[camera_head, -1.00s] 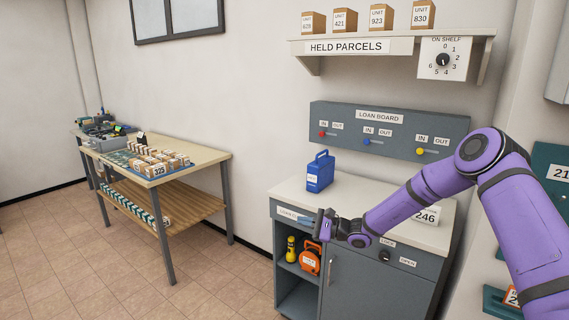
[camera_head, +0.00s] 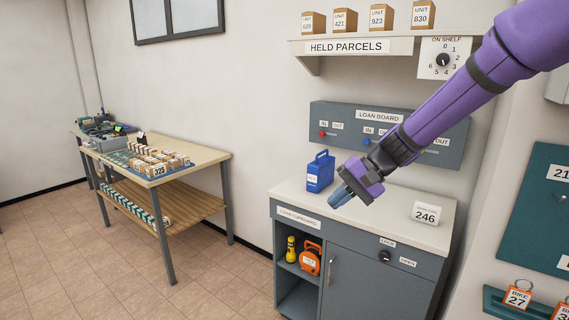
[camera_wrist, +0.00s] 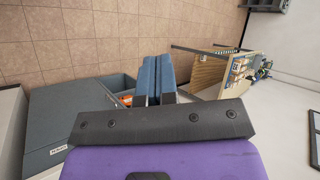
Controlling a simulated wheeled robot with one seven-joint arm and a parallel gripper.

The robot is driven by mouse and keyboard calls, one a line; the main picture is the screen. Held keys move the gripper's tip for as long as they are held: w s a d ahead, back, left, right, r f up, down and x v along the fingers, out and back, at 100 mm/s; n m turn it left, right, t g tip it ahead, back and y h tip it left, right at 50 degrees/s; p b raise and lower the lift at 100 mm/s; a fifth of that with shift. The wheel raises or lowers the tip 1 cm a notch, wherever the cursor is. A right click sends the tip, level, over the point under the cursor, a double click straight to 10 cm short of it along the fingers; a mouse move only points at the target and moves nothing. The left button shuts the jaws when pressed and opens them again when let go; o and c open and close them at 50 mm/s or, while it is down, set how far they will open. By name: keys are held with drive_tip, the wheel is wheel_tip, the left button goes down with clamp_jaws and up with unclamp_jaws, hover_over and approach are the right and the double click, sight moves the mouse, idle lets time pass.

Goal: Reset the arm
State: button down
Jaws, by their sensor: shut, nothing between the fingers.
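My purple arm comes in from the upper right in the head view. My gripper (camera_head: 342,198) is shut and empty, with its blue-grey fingertips pointing down and left. It appears in front of the loan cupboard's (camera_head: 395,218) pale top, to the right of a blue case (camera_head: 320,172) standing there. I cannot tell how far above the top it is. In the wrist view my gripper's fingers (camera_wrist: 155,78) lie side by side, with the floor beyond them.
A loan board (camera_head: 350,118) hangs behind, partly hidden by my arm. A 246 sign (camera_head: 425,214) stands on the cupboard. An orange case (camera_head: 311,259) and yellow flashlight (camera_head: 291,249) sit in the open compartment. A parcel table (camera_head: 210,163) is left, with clear floor between.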

drive_tip(key=s+d+r+t+h, duration=0.2)
drive_tip(key=s+d, duration=0.4)
drive_tip(key=s, duration=0.3)
drive_tip(key=s+d+r+n+t+h, duration=0.1)
drive_tip(key=s+d+r+h, duration=0.3)
drive_tip(key=s, duration=0.5)
drive_tip(key=s+d+r+n+t+h, duration=0.1)
drive_tip(key=s+d+r+t+h, duration=0.1)
drive_tip(key=s+d, duration=0.6)
wheel_tip(320, 180, up, 2)
drive_tip(key=shift+s+d+r+t+h, duration=0.1)
drive_tip(key=shift+s+d+t+h, duration=0.25)
drive_tip(key=shift+s+h, duration=0.35)
drive_tip(key=c, duration=1.8)
unclamp_jaws()
drive_tip(key=shift+c, duration=0.2)
